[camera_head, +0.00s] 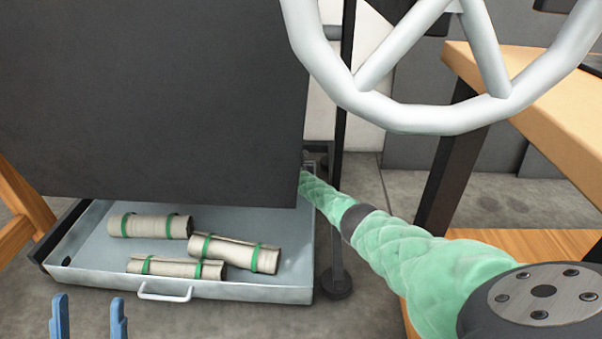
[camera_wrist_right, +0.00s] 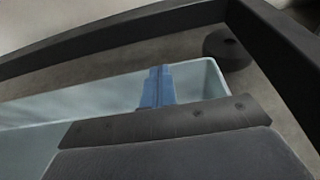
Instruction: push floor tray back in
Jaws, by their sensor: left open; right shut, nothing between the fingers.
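The floor tray (camera_head: 240,291) is a shallow pale grey metal tray with a handle (camera_head: 165,292) on its front wall. It sticks out from under a dark panel and holds several rolled bundles with green bands, such as one roll (camera_head: 149,226). My left gripper (camera_head: 89,302) is open and empty at the bottom left, in front of the tray in the picture. My right gripper (camera_wrist_right: 157,86) is shut and empty in the right wrist view, over or against the tray's rim (camera_wrist_right: 213,75); contact cannot be told. In the head view the dark panel hides it.
The large dark panel (camera_head: 150,100) hangs over the tray's rear. A grey wheel-like ring (camera_head: 430,115) stands at the top right. A wooden table (camera_head: 540,110) is on the right. A black post (camera_head: 338,200) stands beside the tray. Bare floor (camera_head: 370,300) shows right of it.

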